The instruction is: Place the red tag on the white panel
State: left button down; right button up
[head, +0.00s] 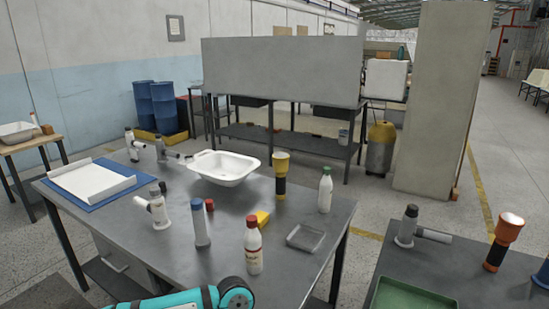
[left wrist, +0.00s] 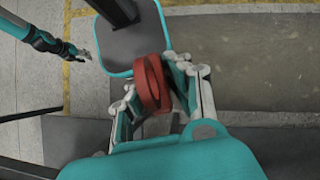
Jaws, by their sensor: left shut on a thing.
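The red tag (left wrist: 152,84) looks like a red loop or band in the left wrist view. My left gripper (left wrist: 158,88) is shut on it, with a finger on each side. Neither the tag in hand nor the left gripper's fingers show in the head view. A white panel (head: 90,181) with raised edges lies on a blue mat (head: 66,202) at the left of the grey table. My right gripper (left wrist: 82,54) is small at the upper left of the left wrist view, apart from the tag; its jaws are unclear.
The grey table (head: 260,205) also holds a white basin (head: 225,168), a red-capped bottle (head: 253,247), a blue-capped cylinder (head: 200,225), a yellow block (head: 262,219) and a clear tray (head: 305,238). Another table with a green tray (head: 410,296) stands at the right.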

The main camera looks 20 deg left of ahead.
aim_at(91, 180)
jog(key=i+j, duration=0.1)
jog(key=j, duration=0.3)
jog(key=i+j, duration=0.1)
jog(key=j, duration=0.35)
jog(key=i+j+u, duration=0.1)
jog(key=j, duration=0.3)
jog(key=i+j, duration=0.15)
jog(key=j, duration=0.3)
jog(key=i+j+u, duration=0.1)
jog(key=j, duration=0.3)
jog(key=i+j, duration=0.15)
jog(key=j, duration=0.25)
jog(key=i+j, duration=0.15)
jog(key=j, duration=0.25)
jog(key=u, duration=0.05)
